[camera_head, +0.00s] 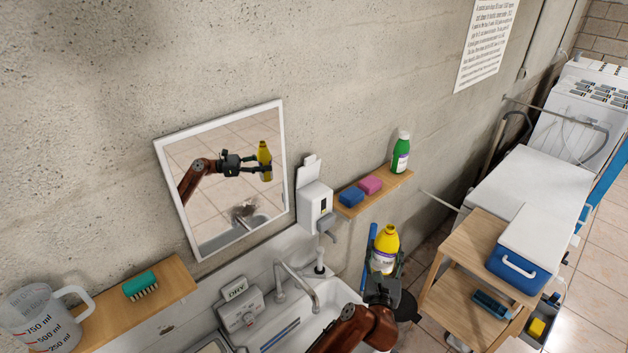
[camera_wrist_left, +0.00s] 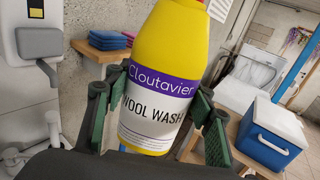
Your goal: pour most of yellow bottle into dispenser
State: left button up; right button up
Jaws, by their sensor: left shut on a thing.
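The yellow bottle (camera_head: 384,245), with a purple and white "Wool Wash" label, is held roughly upright, slightly tilted, in front of the wall shelf. My left gripper (camera_head: 383,280) is shut around its lower part. In the left wrist view the green-padded fingers (camera_wrist_left: 150,112) lie on both sides of the bottle (camera_wrist_left: 160,55), whose top is cut off. The white dispenser (camera_head: 313,204) hangs on the wall left of the bottle, with a raised flap on top and a grey lever below. It also shows in the left wrist view (camera_wrist_left: 38,18). My right gripper is out of view.
A wooden shelf (camera_head: 378,192) right of the dispenser holds blue and pink sponges and a green bottle (camera_head: 401,153). The sink tap (camera_head: 298,287) stands below. A mirror (camera_head: 225,180) is at left. A wooden cart (camera_head: 465,250) with a blue cooler (camera_head: 519,262) stands at right.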

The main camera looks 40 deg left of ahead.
pick_arm(q)
jog(key=w+a+r+n+g+y+p, duration=0.2)
jog(key=a+r+p, duration=0.3)
jog(key=a+r, duration=0.4)
jog(key=w+a+r+n+g+y+p, duration=0.3)
jog(key=a+r, duration=0.5)
jog(key=a, duration=0.4)
jog(key=shift+w+r+y+p, duration=0.4)
jog(key=shift+w+p, duration=0.3)
jog(key=shift+p, duration=0.55)
jog(key=shift+d+f, duration=0.1)
